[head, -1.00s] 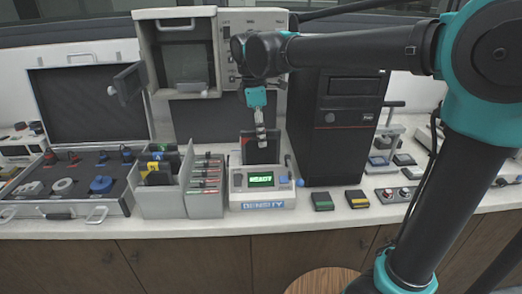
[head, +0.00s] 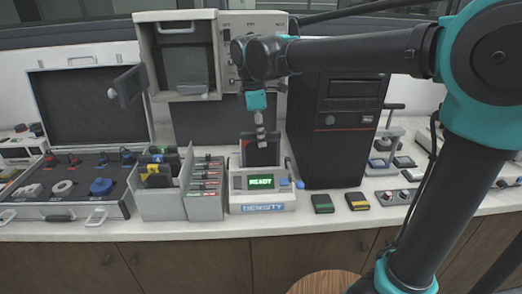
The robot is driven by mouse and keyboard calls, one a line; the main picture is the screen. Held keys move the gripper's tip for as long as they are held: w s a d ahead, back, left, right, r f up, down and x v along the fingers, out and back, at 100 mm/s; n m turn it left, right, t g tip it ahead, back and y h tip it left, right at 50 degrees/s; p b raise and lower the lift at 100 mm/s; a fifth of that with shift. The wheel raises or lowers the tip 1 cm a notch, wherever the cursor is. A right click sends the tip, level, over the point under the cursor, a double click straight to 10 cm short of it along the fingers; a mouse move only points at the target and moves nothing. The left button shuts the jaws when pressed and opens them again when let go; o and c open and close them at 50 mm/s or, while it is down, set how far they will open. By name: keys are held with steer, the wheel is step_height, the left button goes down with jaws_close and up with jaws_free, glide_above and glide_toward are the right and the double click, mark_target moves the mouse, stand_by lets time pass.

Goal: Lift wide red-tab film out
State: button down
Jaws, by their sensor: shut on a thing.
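A dark film (head: 262,157) stands upright at the back of the density meter (head: 262,207), whose green screen reads READY. A small reddish mark shows near the film's upper left; it is too small to tell whether this is its tab. My gripper (head: 261,145) points down at the film's top middle and is shut on it. The fingertips cover part of the film's upper edge. The film's lower edge is hidden behind the meter's front, so I cannot tell how deep it sits.
A black tower (head: 333,130) stands close on the right. A grey rack (head: 205,187) and a bin of tabbed films (head: 160,187) stand on the left. An open cabinet (head: 182,55) is above left.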

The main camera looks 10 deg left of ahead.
step_height(320, 180, up, 20)
steer(key=shift+r, duration=0.25)
stand_by(0.6)
